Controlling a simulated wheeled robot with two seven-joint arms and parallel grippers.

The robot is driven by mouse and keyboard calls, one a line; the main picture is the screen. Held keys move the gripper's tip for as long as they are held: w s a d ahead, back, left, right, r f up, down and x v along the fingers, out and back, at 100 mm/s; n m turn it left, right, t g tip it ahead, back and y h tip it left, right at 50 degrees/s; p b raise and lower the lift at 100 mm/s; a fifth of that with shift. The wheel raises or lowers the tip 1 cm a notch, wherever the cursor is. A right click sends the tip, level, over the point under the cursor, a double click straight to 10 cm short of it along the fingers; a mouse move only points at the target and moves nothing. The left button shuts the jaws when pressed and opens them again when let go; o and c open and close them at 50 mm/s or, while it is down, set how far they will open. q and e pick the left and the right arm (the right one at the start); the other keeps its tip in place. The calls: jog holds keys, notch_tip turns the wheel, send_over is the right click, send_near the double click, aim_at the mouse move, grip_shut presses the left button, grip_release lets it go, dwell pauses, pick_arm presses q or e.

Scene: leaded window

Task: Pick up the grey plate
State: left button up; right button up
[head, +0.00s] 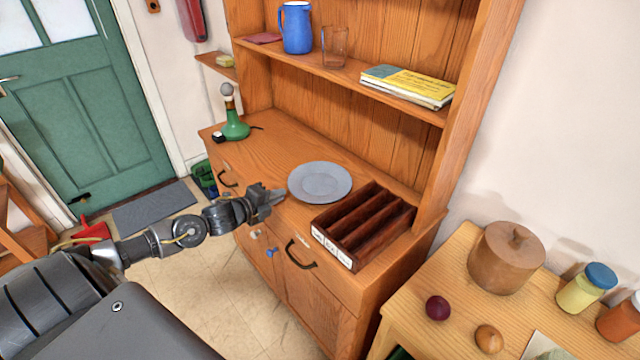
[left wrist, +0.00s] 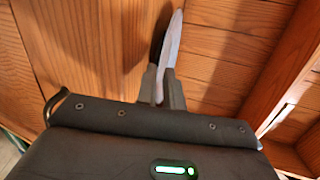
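The grey plate (head: 320,182) is round and lies about level over the dresser's counter, left of a dark wooden tray. I cannot tell whether it touches the wood. My left gripper (head: 274,198) reaches in from the left to the plate's near left rim. In the left wrist view the plate (left wrist: 172,42) shows nearly edge-on, and its rim runs between the two fingers of the left gripper (left wrist: 161,88). The fingers sit close on both sides of it, with no clear gap. My right gripper is not in view.
The dark tray (head: 350,253) with compartments stands right of the plate. A green lamp-like object (head: 235,127) stands at the counter's back left. A shelf above bears a blue jug (head: 296,28), a glass (head: 335,46) and books (head: 408,86). Counter left of the plate is clear.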

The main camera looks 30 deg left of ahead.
aim_at(289, 198)
pick_arm(q)
jog(key=p+x, duration=0.1)
jog(key=x, duration=0.2)
jog(key=shift+w+d, duration=0.2)
jog(key=shift+w, duration=0.2)
jog(key=shift+w+d+f, duration=0.1)
jog(key=shift+w+f, duration=0.1)
jog(key=shift+w, duration=0.25)
grip_shut()
jog(key=shift+r, duration=0.15)
